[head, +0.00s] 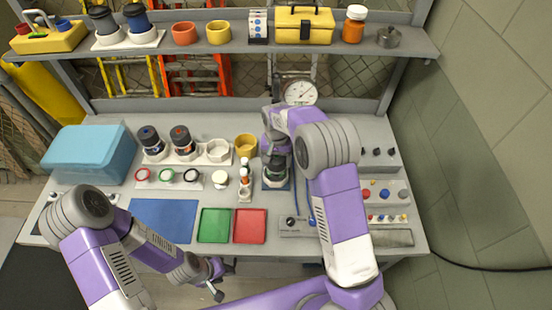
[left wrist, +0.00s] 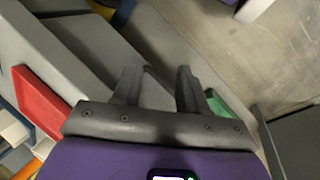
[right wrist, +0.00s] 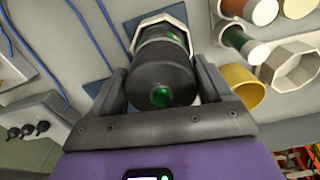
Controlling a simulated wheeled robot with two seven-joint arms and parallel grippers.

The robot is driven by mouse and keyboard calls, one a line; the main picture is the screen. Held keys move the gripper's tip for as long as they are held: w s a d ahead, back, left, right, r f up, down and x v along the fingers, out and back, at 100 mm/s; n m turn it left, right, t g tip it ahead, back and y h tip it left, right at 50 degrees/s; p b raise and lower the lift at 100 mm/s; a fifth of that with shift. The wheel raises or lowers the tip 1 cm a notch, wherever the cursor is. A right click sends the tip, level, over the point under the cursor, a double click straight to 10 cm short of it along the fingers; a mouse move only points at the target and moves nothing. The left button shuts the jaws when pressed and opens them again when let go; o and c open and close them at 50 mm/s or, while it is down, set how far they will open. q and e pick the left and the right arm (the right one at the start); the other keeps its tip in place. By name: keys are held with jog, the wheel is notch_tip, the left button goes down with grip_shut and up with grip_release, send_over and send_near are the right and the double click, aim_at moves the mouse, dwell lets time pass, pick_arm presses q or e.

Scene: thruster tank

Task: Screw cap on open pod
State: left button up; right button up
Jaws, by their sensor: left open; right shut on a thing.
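The pod (head: 275,172) stands upright in a white octagonal holder (right wrist: 155,22) on a small blue mat at the middle back of the bench. Its dark body with a green band (right wrist: 163,42) shows in the right wrist view. A black cap with a green dot (right wrist: 160,88) is at the pod's end, in line with it. My right gripper (right wrist: 162,80) is shut on the cap's sides. Whether the cap is threaded down fully cannot be told. My left gripper (head: 222,280) is open and empty, low beyond the bench's front edge; its spread fingers show in the left wrist view (left wrist: 158,85).
A rack at the back holds two capped pods (head: 152,143) and an empty octagonal holder (head: 217,151). Coloured rings (head: 166,175), small bottles (head: 244,172) and a yellow cup (head: 246,145) stand nearby. Green (head: 214,226) and red (head: 249,227) trays and a blue mat (head: 163,220) lie in front.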

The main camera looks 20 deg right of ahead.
jog(key=shift+d, duration=0.3)
